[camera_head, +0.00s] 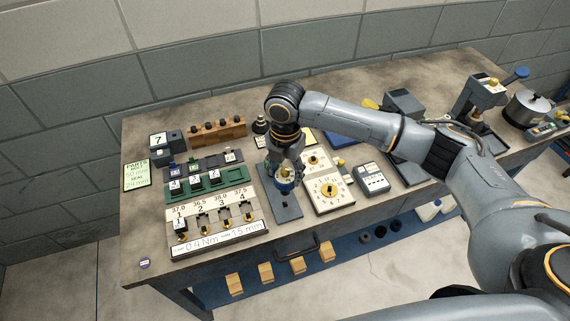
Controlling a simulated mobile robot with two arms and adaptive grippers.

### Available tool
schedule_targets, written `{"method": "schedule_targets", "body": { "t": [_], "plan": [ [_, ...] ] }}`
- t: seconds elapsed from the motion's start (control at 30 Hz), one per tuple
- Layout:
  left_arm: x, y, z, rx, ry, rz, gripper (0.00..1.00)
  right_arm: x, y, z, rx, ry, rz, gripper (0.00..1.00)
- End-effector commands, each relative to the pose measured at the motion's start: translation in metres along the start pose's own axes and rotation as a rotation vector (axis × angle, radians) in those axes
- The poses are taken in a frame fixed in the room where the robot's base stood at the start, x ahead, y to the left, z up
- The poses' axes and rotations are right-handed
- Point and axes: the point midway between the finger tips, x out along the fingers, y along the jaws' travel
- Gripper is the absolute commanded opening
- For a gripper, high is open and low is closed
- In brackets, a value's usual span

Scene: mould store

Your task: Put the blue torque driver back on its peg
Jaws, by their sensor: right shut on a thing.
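My right gripper (285,174) points down over the workbench and is shut on a small blue thing (284,186), which looks like the blue torque driver. Its fingers and wrist hide most of it. It is at the dark grey stand plate (289,211), between the numbered rack and the cream dial board. I cannot tell whether it touches the stand, and the peg cannot be made out. My left gripper is not in view.
A white numbered rack (216,236) and a green block tray (208,190) lie on the left. A cream dial board (333,200) and a grey keypad box (371,179) lie close on the right. A wooden block holder (218,133) stands behind.

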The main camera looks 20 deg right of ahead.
Motion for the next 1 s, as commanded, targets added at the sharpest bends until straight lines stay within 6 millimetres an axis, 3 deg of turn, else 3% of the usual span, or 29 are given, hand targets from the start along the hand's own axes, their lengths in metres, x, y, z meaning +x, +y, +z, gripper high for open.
{"method": "schedule_targets", "body": {
  "t": [0.27,0.73,1.0],
  "plan": [
    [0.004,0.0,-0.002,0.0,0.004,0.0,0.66,0.006,0.002,0.002,-0.061,-0.003,-0.001,0.16],
    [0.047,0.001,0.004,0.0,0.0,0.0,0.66,0.041,0.002,0.002,-0.059,-0.003,0.0,0.16],
    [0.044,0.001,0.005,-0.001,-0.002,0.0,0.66,0.051,0.002,0.002,-0.058,-0.003,0.0,0.16]
  ]
}}
